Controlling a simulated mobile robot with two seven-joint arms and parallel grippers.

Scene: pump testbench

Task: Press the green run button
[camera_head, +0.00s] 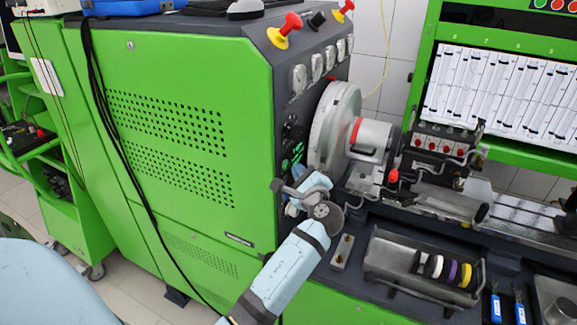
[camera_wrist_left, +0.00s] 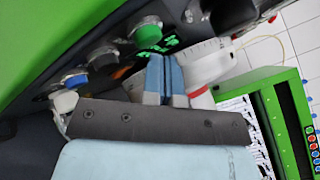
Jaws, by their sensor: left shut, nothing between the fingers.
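The green run button (camera_wrist_left: 148,35) is a round green cap in a metal collar on the dark control panel, near the top of the left wrist view. A grey button (camera_wrist_left: 103,58) and a blue button (camera_wrist_left: 75,78) sit in a row to its left. My left gripper (camera_wrist_left: 166,80) is shut and empty, its blue fingertips just below and right of the green button, apart from it in the picture. Whether they touch the panel I cannot tell. In the head view my left gripper (camera_head: 300,195) is at the bench's panel side, and the green button cannot be made out.
A big grey disc (camera_head: 333,128) and the pump fixture (camera_head: 375,140) stand close right of the panel. A tray (camera_head: 415,262) with coloured rings lies on the bench. Red and yellow emergency knobs (camera_head: 285,32) are on top of the green cabinet (camera_head: 170,130).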

